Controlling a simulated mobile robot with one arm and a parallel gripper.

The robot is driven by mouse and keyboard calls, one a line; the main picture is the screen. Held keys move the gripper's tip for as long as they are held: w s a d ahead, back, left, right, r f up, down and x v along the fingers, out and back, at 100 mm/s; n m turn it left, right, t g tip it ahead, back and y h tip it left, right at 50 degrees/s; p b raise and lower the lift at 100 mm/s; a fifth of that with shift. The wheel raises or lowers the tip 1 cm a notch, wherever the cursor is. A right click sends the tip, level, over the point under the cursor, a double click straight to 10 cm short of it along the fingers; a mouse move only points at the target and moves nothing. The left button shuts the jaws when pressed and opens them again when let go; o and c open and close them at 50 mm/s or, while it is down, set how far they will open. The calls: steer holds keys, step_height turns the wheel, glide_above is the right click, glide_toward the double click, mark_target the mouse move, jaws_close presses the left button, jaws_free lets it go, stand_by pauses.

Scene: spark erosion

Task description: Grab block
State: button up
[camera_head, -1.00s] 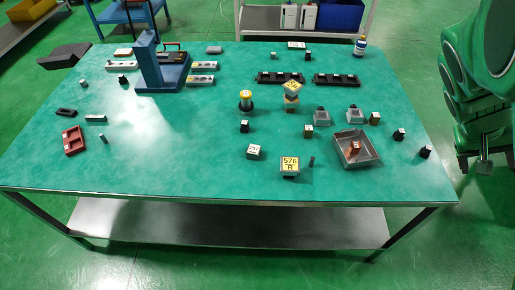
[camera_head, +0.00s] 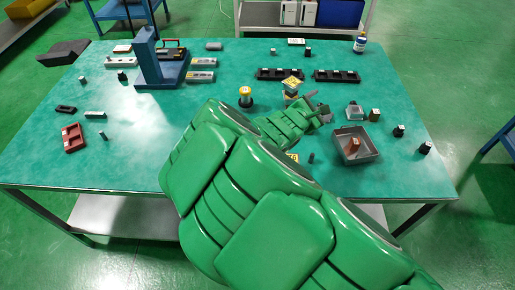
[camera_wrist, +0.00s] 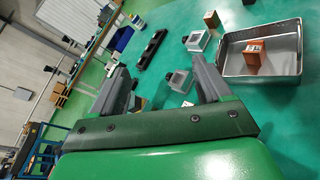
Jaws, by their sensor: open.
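Several small blocks are on the green table. A copper-coloured block (camera_head: 353,146) stands in a grey metal tray (camera_head: 376,152) at the right; it also shows in the wrist view (camera_wrist: 254,55). A brown block (camera_head: 374,115) stands behind the tray, and dark blocks (camera_head: 398,131) (camera_head: 425,148) lie to its right. A yellow-labelled block (camera_head: 292,82) is just behind my gripper (camera_head: 322,108). In the wrist view my gripper (camera_wrist: 163,82) is open, its two fingers apart, with no block clearly held. My arm hides the table's front middle and most of another yellow-labelled block (camera_head: 293,157).
A clear-grey fixture (camera_head: 354,112) stands close to the right of my gripper. Black racks (camera_head: 280,74) (camera_head: 337,76) lie behind. A yellow-topped cylinder (camera_head: 245,96) is left of the arm. A blue stand (camera_head: 150,60) rises at back left.

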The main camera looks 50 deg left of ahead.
steer(key=s+a+f+n+y, duration=0.1)
steer(key=s+a+f+n, duration=0.1)
steer(key=s+a+f, duration=0.1)
steer(key=s+a+f+n+g+y, duration=0.1)
steer(key=s+a+f+n+y, duration=0.1)
steer(key=s+a+f+n, duration=0.1)
steer(key=s+a+f+n+g+y, duration=0.1)
steer(key=s+a+f+n, duration=0.2)
steer(key=s+a+f, duration=0.1)
steer(key=shift+s+f, duration=0.15)
steer(key=shift+s, duration=0.55)
steer(key=s+f+n, duration=0.1)
steer(key=s, duration=0.1)
steer(key=s+a+f+n+g+y, duration=0.1)
steer(key=s+f, duration=0.1)
steer(key=s+f+n, duration=0.1)
steer(key=s+f, duration=0.1)
steer(key=shift+a+f+n+g+y, duration=0.2)
steer(key=shift+a+n+g+y, duration=0.1)
steer(key=shift+g, duration=0.1)
steer(key=shift+f, duration=0.15)
steer(key=shift+x, duration=2.4)
jaws_close()
